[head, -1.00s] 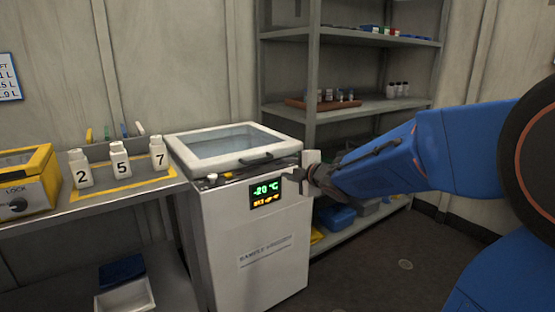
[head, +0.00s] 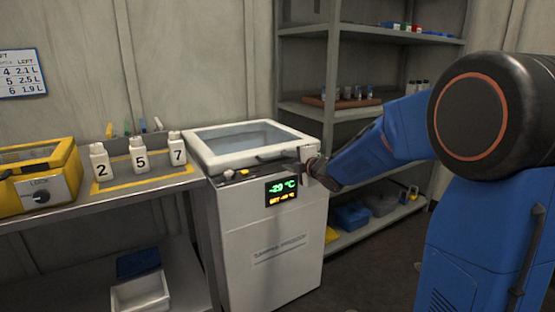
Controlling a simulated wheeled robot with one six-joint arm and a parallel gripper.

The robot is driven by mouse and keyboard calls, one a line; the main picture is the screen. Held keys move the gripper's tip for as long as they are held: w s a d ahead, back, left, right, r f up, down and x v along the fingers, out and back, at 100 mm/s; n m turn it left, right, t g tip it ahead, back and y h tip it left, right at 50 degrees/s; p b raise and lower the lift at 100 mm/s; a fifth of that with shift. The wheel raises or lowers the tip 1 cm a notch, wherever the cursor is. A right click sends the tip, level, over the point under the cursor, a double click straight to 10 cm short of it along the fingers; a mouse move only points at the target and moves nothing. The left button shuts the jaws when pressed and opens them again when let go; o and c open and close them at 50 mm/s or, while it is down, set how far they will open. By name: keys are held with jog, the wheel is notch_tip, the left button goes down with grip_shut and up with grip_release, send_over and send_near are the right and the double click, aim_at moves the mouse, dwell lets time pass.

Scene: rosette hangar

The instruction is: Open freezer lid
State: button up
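The freezer (head: 270,240) is a white chest with a green and orange display reading about -20 °C. Its lid (head: 215,160) has a white frame, a glass pane and a dark handle (head: 270,154) at the front edge. The lid lies shut on the chest. My gripper (head: 304,166) is at the freezer's front right corner, close to the right of the handle. The fingers are small, and partly lost against the freezer, so I cannot tell whether they are open or touching the handle.
A grey shelf unit (head: 335,120) stands behind my arm on the right. Floor is clear before the shelves.

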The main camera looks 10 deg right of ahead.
aim_at(278, 158)
jog(key=x, duration=0.7)
jog(key=shift+w+a, duration=0.1)
jog(key=shift+w, duration=0.15)
grip_shut()
